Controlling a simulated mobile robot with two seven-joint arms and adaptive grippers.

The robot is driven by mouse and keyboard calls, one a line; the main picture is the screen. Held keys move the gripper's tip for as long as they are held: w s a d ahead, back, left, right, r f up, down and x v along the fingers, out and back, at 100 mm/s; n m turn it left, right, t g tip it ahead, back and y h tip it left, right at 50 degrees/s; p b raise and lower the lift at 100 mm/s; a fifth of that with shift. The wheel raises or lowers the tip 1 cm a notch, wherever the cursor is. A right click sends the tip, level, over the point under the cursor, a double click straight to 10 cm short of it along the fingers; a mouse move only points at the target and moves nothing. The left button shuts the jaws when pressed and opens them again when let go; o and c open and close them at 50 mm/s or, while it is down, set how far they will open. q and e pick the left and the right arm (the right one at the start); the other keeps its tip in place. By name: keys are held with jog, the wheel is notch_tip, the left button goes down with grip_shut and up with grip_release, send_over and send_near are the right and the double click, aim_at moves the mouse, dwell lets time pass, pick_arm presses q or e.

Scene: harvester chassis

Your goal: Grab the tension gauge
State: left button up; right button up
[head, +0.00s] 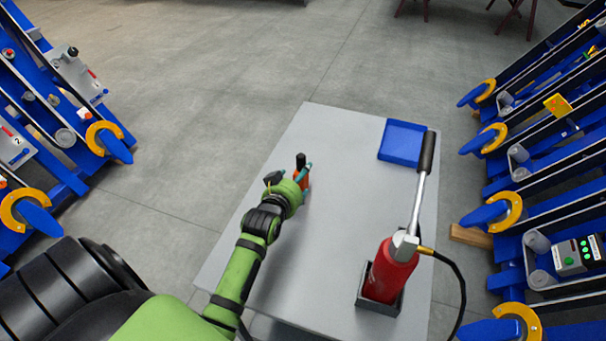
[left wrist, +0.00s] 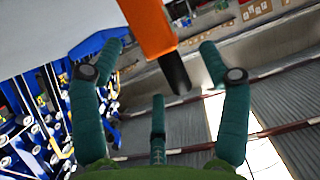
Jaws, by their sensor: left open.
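The tension gauge (head: 301,174) looks like a small upright orange-red body with a black top. It stands on the grey table, left of the table's middle. My left gripper (head: 291,182) is at the gauge in the head view, and its hand covers part of it. In the left wrist view the orange body and black end of the gauge (left wrist: 148,24) lie between the spread teal fingers (left wrist: 160,48), with gaps on both sides. The left gripper is open. My right gripper is not in view.
A red cylinder (head: 390,272) with a long black-gripped handle and a black hose stands in a holder at the table's front right. A blue tray (head: 402,142) lies at the back right. Blue racks with yellow hooks flank both sides. The table's (head: 338,130) back middle is clear.

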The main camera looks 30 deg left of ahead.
pick_arm(q)
jog(key=x, duration=0.4)
jog(key=shift+d+f+p, duration=0.1)
jog(key=shift+d+p, duration=0.05)
jog(key=shift+p, duration=0.15)
jog(key=shift+w+f, duration=0.2)
jog(key=shift+w, duration=0.25)
grip_shut()
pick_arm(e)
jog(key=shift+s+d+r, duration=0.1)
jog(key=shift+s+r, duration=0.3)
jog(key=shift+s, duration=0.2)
